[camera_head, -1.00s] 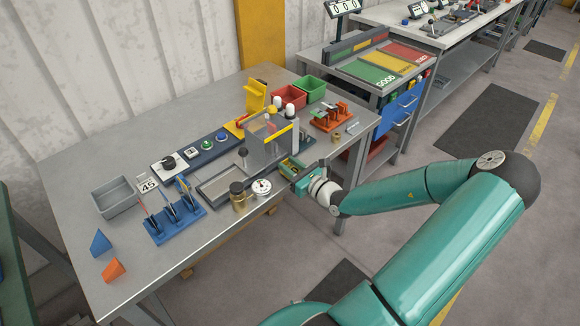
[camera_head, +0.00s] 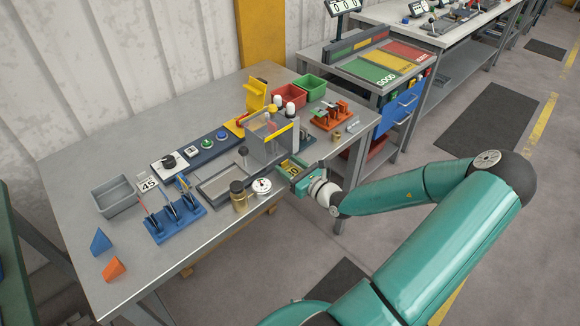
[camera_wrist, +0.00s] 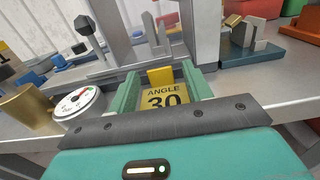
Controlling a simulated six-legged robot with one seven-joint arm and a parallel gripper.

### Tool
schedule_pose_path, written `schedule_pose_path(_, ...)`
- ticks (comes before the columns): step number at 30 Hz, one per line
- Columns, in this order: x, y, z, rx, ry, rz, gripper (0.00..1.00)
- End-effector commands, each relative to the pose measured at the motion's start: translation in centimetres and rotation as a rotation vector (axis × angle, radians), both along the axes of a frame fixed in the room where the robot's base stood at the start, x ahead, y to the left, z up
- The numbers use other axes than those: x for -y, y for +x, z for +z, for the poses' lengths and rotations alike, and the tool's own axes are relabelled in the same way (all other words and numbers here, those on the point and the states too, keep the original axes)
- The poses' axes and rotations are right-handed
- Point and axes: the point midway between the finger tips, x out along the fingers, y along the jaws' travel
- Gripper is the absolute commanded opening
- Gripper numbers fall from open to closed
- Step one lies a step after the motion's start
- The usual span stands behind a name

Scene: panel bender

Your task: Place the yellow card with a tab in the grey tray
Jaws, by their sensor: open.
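The yellow card (camera_wrist: 166,98), marked "ANGLE 30", has an upright yellow tab (camera_wrist: 160,76). In the wrist view it lies between the two green fingers of my gripper (camera_wrist: 163,82), which are open. Small gaps seem to show beside the tab; whether the card rests on something below is hidden. In the head view my gripper (camera_head: 293,169) is at the table's front right edge, beside the clear guard, with yellow showing between its fingers. The grey tray (camera_head: 117,208) is at the table's left, well away from my gripper, and looks empty.
A dial gauge (camera_wrist: 80,105) and a brass cylinder (camera_wrist: 25,108) stand left of my gripper. The bender's guard (camera_head: 270,140) rises behind it. Red (camera_head: 289,97) and green bins (camera_head: 310,88) are at the back.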

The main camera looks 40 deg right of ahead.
Motion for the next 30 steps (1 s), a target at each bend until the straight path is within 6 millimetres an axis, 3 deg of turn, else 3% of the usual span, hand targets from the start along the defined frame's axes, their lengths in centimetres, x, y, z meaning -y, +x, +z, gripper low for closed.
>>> schedule_pose_path(5, 0.2, -1.6, 0.1, -0.002, -0.002, -0.003, 0.50)
schedule_pose_path(15, 0.6, -9.1, 0.4, -0.004, -0.001, -0.004, 0.50)
schedule_pose_path(21, 0.7, -12.6, 0.5, -0.003, -0.001, -0.002, 0.50)
schedule_pose_path(30, 0.6, -13.8, 0.5, -0.001, 0.001, 0.001, 0.50)
